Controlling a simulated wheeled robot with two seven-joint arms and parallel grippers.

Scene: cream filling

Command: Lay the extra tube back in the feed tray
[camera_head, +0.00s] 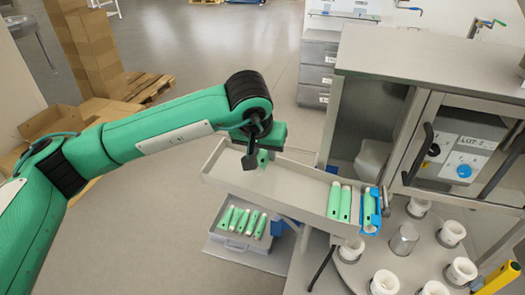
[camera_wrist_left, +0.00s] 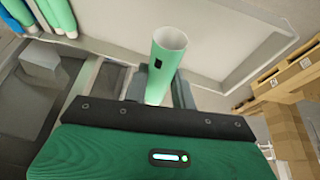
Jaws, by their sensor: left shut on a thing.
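My left gripper (camera_head: 257,157) is over the left end of the feed tray (camera_head: 285,184), a long sloping grey trough. It is shut on a pale green tube (camera_wrist_left: 165,62), which stands up between the fingers in the left wrist view with its open end showing. In the head view the gripper mostly hides this tube. The feed tray (camera_wrist_left: 225,35) lies behind the tube in the wrist view; I cannot tell whether they touch. Green tubes (camera_head: 334,200) lie side by side at the tray's right end, by a blue holder (camera_head: 371,212). My right gripper is not in view.
A lower grey bin (camera_head: 222,236) holds several green tubes. A round table with white cups (camera_head: 452,233) and a clear cup (camera_head: 404,239) stands at the right, below a glazed cabinet (camera_head: 430,75). Cardboard boxes (camera_head: 95,50) and a pallet (camera_head: 150,88) are at the left.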

